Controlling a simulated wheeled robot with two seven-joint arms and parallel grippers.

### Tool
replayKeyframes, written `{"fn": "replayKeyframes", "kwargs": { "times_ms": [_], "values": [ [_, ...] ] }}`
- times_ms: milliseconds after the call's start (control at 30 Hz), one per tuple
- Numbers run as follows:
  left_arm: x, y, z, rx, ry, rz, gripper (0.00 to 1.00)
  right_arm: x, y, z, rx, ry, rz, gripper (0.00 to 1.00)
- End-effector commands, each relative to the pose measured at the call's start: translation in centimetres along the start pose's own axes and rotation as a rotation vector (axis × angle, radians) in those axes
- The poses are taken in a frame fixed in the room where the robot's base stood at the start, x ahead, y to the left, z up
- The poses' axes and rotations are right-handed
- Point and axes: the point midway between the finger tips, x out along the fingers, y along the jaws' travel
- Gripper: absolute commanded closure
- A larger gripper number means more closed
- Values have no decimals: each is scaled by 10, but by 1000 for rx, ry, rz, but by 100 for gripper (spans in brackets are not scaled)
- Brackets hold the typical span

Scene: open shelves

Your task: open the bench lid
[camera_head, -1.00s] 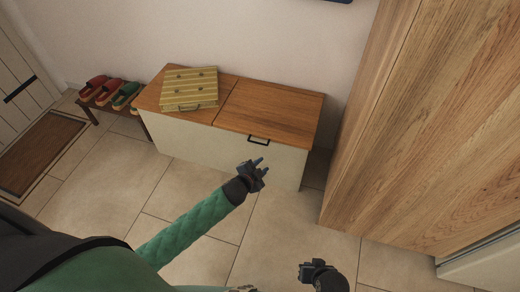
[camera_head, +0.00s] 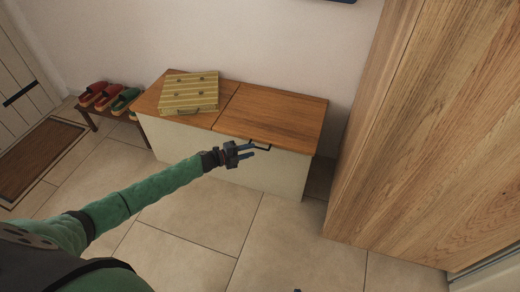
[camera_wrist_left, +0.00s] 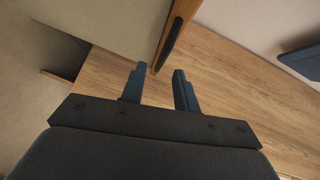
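The bench (camera_head: 220,157) has a pale front and a wooden top in two parts, and both parts lie flat. The right lid (camera_head: 275,112) has a dark handle (camera_head: 262,147) at its front edge. The handle (camera_wrist_left: 173,42) also shows on a wooden edge in the left wrist view, beyond the fingertips. My left gripper (camera_head: 252,151) is open at the handle, its fingers apart and empty in the left wrist view (camera_wrist_left: 160,72). Contact with the handle cannot be told. A small dark tip at the head view's bottom edge may be my right gripper (camera_head: 297,290).
A low rack with red and green slippers (camera_head: 92,94) stands left of the bench. A tall wooden cabinet (camera_head: 430,130) stands to the right. The tiled floor in front is clear.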

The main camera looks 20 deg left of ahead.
Motion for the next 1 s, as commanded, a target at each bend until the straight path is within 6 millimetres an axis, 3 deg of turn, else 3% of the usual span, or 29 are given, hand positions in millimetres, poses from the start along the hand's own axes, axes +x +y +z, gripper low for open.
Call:
{"fn": "replayKeyframes", "kwargs": {
  "times_ms": [333,767,900,1000],
  "values": [
    [47,-1,0,0,-1,-1,69,0,0,0,0,0,0,100],
    [56,0,-1,-1,-1,-1,69,0,-1,1,1,-1,-1,100],
    [56,0,-1,-1,-1,-1,97,0,-1,1,1,-1,-1,100],
    [56,0,-1,-1,-1,-1,100,0,-1,1,1,-1,-1,100]
  ]
}}
